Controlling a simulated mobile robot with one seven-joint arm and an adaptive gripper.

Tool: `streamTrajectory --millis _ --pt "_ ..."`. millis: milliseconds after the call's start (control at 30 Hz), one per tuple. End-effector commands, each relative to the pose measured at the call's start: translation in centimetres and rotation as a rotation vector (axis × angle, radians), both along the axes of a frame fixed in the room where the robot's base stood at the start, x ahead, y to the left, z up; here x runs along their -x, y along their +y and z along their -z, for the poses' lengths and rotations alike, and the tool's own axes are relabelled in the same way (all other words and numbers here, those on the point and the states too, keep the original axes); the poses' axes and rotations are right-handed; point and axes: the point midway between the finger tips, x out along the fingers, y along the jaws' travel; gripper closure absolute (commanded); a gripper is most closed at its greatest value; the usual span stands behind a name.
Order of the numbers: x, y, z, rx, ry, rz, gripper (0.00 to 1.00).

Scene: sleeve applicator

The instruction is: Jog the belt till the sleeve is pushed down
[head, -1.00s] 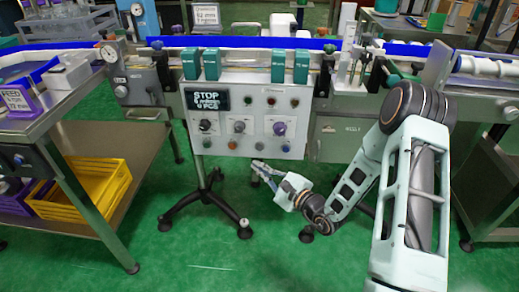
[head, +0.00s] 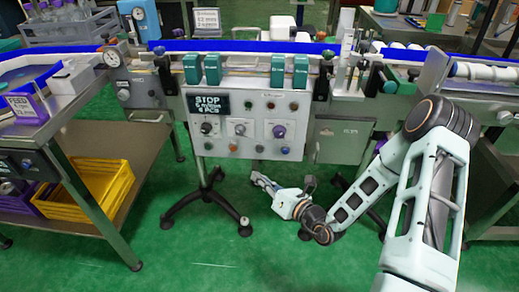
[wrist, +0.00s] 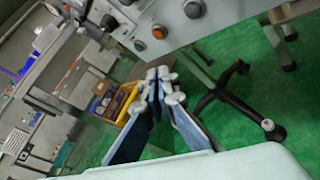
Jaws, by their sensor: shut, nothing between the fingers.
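The control panel (head: 250,124) stands on a black-footed post at the centre of the head view. Its display (head: 208,104) reads STOP with smaller text below. Under it are several knobs, including a purple one (head: 279,131), and a row of coloured buttons. The blue conveyor belt (head: 240,46) runs behind the panel. I cannot make out a sleeve on it. My gripper (head: 257,178) is shut and empty, low in front of the panel. In the wrist view its fingertips (wrist: 162,75) are together, apart from the panel's orange button (wrist: 159,32).
Green clamps (head: 212,70) stand along the belt above the panel. A steel bench (head: 90,160) with a yellow crate (head: 100,197) on its shelf is at the left. A grey cabinet (head: 341,140) stands right of the panel. Green floor is open in front.

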Motion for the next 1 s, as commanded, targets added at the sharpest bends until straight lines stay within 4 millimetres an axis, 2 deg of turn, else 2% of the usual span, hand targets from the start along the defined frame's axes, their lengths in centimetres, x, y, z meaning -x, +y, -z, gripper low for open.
streamTrajectory --millis 167,567,767,1000 --pt "0.2 0.1 -0.1 -0.053 0.053 0.009 1.0" --pt "0.0 0.1 0.0 -0.054 0.055 0.01 1.0" --pt "-1.8 0.0 0.0 -0.053 0.051 0.011 1.0" --pt "-5.2 -0.1 0.1 -0.053 0.05 0.01 1.0"
